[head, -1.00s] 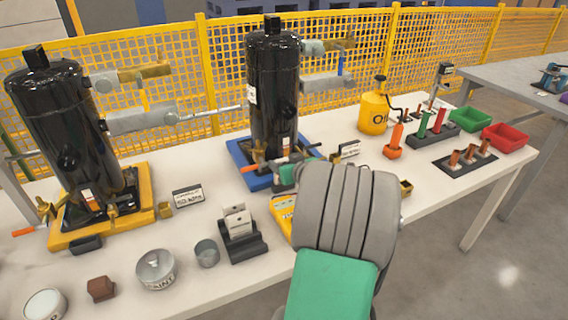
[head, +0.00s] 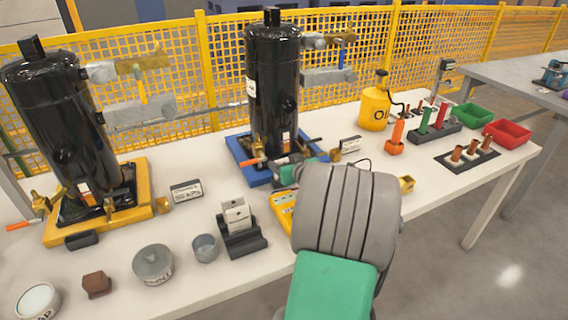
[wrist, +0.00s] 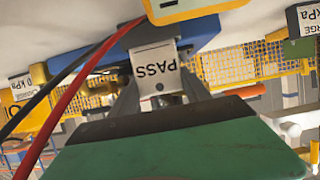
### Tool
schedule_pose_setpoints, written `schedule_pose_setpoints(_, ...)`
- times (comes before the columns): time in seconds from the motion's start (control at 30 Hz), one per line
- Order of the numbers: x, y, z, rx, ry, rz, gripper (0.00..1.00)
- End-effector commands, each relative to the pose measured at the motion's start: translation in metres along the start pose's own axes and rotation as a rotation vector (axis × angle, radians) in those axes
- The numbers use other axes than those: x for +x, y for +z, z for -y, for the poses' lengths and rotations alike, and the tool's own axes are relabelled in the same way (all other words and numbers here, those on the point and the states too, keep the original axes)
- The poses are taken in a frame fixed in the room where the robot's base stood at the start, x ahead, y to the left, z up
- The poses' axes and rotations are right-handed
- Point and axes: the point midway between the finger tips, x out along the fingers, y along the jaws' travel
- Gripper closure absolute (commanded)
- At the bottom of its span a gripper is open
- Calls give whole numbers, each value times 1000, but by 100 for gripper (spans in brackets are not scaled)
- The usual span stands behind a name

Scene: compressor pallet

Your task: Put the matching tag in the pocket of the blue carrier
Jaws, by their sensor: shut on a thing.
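In the wrist view my gripper (wrist: 160,98) is shut on a white tag (wrist: 155,70) whose word PASS appears upside down. The blue carrier (wrist: 204,35) shows behind the tag. In the head view the blue carrier (head: 237,150) stands on the table under the right black compressor (head: 273,85). My grey and green arm hides the area in front of it, and the held tag cannot be made out there. I cannot make out the carrier's pocket. A black rack (head: 243,243) with white tags (head: 236,215) stands left of my arm.
A yellow meter (head: 282,205) lies by my arm; its body (wrist: 188,8) and red and black leads show close in the wrist view. A yellow carrier (head: 140,175) holds another compressor. Small sign blocks (head: 186,191) and (head: 350,144) and cups (head: 205,248) stand nearby.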

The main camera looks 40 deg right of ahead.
Motion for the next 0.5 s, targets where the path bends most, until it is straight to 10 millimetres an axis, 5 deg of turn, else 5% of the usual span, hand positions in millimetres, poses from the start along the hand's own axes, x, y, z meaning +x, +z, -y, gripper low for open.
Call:
schedule_pose_setpoints(0.23,2,6,0,0,0,0,83)
schedule_pose_setpoints(0.27,2,5,0,0,0,0,43)
schedule_pose_setpoints(0.5,2,4,0,0,0,0,23)
